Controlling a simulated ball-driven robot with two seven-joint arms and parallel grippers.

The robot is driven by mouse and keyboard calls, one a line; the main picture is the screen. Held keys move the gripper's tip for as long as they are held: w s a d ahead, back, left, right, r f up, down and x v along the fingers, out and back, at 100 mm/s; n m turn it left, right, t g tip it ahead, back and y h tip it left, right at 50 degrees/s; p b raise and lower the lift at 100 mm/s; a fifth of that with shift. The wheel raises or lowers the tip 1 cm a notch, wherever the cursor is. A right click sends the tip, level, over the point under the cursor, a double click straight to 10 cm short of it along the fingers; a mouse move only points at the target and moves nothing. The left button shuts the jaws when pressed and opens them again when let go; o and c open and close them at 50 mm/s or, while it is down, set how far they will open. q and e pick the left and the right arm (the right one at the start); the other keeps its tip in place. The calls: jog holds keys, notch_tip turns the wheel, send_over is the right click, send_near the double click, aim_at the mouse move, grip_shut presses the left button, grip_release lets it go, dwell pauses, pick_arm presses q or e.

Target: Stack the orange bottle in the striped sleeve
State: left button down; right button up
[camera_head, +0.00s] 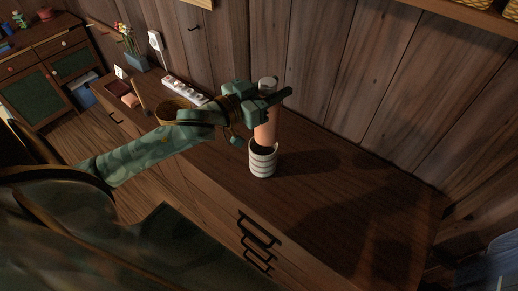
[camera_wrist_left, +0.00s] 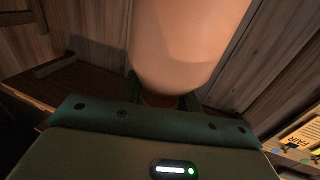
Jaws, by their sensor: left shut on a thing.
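The orange bottle (camera_head: 266,133) is upright in my left gripper (camera_head: 272,101), with a pale top showing above the fingers in the head view. The striped sleeve (camera_head: 263,167), white with dark bands, stands upright on the cabinet top right below it. The bottle's lower end overlaps the sleeve's dark opening in the picture; I cannot tell whether it is just above the rim or slightly inside. In the left wrist view the bottle (camera_wrist_left: 187,45) fills the upper middle, in front of my left gripper (camera_wrist_left: 165,100); the sleeve is hidden there. My right gripper is not seen.
The wooden cabinet top (camera_head: 335,190) is clear to the right of the sleeve. A plank wall (camera_head: 340,70) runs along the back. A vase of flowers (camera_head: 134,58) stands farther left.

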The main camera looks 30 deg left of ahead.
pick_arm(q)
jog(key=shift+w+a+r, duration=0.55)
jog(key=shift+a+r, duration=0.1)
jog(key=shift+r, duration=0.1)
jog(key=shift+w+a+f, duration=0.15)
jog(key=shift+w+f, duration=0.05)
jog(key=shift+f, duration=0.05)
notch_tip(320, 180, down, 17)
jog(key=b, duration=0.4)
jog(key=shift+b, duration=0.4)
jog(key=shift+f, duration=0.2)
jog(key=c, duration=1)
grip_release()
jog(key=shift+f, duration=0.1)
jog(key=shift+o, duration=0.2)
